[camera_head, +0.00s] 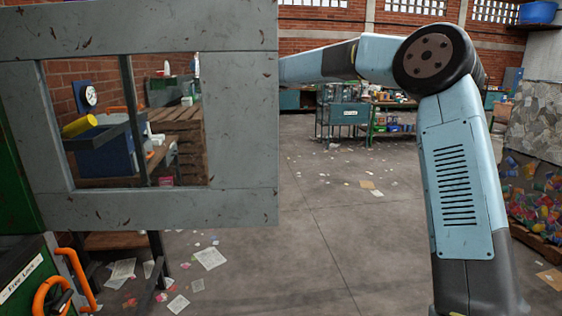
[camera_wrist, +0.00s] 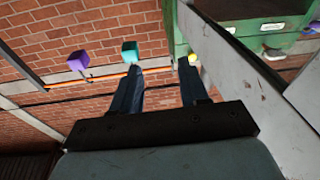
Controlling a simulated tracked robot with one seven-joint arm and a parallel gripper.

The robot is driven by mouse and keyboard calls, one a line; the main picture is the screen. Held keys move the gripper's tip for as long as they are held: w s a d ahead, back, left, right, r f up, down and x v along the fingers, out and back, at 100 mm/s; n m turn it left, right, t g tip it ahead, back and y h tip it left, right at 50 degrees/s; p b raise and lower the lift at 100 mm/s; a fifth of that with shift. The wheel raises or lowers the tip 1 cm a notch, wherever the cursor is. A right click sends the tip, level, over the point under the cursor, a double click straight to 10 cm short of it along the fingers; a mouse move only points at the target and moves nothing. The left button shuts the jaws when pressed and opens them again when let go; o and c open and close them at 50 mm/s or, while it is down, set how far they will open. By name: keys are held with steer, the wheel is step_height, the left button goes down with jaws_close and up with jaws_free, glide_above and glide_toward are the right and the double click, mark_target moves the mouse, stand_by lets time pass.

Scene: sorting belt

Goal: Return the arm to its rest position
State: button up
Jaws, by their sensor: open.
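My arm (camera_head: 460,170) rises at the right of the head view, bends at a dark round joint and reaches left. Its far end passes out of sight behind a grey metal frame (camera_head: 243,110), so my gripper is hidden there. In the wrist view my gripper (camera_wrist: 160,72) shows two dark fingers standing apart. Nothing is held between them; brick wall shows in the gap.
The grey frame stands close at the left; a grey beam (camera_wrist: 235,75) also runs close beside the right finger in the wrist view. Open floor (camera_head: 330,215) lies mid-picture, with scattered papers.

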steer(key=w+d+m+t+h, duration=0.4)
steer(key=d+m+t+h, duration=0.4)
steer(key=d+m+t, duration=0.8)
steer(key=s+d+f+m+t+h, duration=0.1)
steer(key=s+d+f+h, duration=0.1)
steer(key=s+d+h, duration=0.45)
steer(key=s+d+f+m+t+h, duration=0.2)
steer(key=d+h, duration=0.1)
steer(key=d, duration=0.6)
steer(key=s+d+f+m+g+h, duration=0.1)
steer(key=s+d+f+g+h, duration=0.1)
steer(key=s+d+f, duration=0.4)
steer(key=s+d+f+m+g+h, duration=0.1)
steer(key=s+d+f+g, duration=0.1)
steer(key=s+d, duration=0.45)
steer(key=s+f+g, duration=0.2)
steer(key=s+f, duration=0.4)
steer(key=s, duration=0.3)
steer(key=s+d+f+g+y, duration=0.1)
steer(key=s+f+g, duration=0.2)
steer(key=s, duration=0.7)
step_height(320, 180, down, 3)
steer(key=shift+s+r+m, duration=0.1)
steer(key=shift+s+m, duration=0.2)
